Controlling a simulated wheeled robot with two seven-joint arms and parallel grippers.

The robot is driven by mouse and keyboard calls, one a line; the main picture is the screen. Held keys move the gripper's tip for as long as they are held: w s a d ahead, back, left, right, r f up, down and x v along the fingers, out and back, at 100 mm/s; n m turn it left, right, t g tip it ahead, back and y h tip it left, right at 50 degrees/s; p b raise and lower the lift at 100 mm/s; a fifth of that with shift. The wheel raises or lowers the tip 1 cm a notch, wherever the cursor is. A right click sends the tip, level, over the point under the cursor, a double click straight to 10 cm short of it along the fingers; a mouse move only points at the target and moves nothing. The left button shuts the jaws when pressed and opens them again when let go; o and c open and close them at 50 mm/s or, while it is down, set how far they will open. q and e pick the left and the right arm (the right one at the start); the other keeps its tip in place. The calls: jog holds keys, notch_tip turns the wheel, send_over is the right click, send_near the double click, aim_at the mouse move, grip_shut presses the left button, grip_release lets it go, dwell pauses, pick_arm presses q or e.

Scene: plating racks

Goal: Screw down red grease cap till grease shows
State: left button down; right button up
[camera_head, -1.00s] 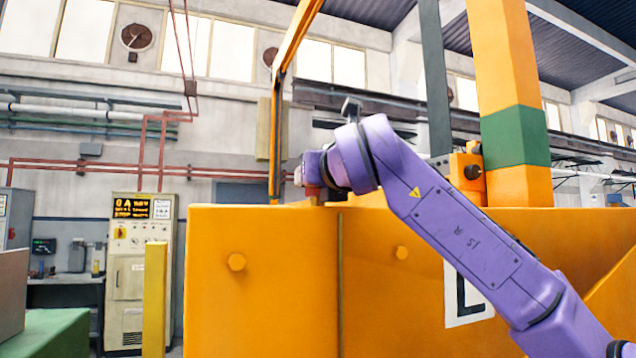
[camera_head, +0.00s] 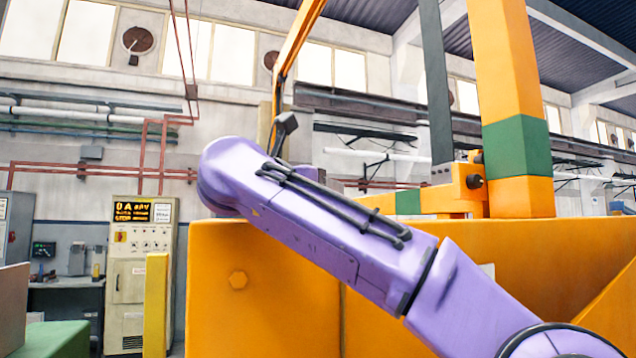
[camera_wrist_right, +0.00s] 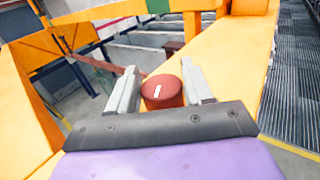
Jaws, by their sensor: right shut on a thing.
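The red grease cap (camera_wrist_right: 162,92) shows in the right wrist view as a short red cylinder with a small white mark on its top. My right gripper (camera_wrist_right: 162,88) has one grey finger on each side of the cap and is shut on it. The cap sits at the orange structure's top surface; its lower side and any grease are hidden. In the head view my right arm crosses in front of the orange structure, and its own links hide the gripper and the cap. My left gripper is not in view.
A large orange housing (camera_head: 262,300) fills the middle and right of the head view. An orange and green post (camera_head: 516,150) rises at the right. A control cabinet (camera_head: 140,270) and a yellow post (camera_head: 155,305) stand at the left.

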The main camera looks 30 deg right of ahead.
jog(key=shift+m+g+h+p, duration=0.4)
jog(key=shift+m+g, duration=0.2)
jog(key=shift+g, duration=0.3)
jog(key=shift+f+g, duration=0.1)
jog(key=shift+g, duration=0.2)
jog(key=o, duration=1)
jog(key=shift+c, duration=0.2)
jog(key=shift+w+d, duration=0.1)
jog(key=shift+d, duration=0.15)
jog(key=b+v, duration=0.1)
jog(key=v, duration=0.9)
jog(key=shift+a+f+b, duration=0.1)
jog(key=shift+a+b, duration=0.3)
jog(key=shift+d, duration=0.2)
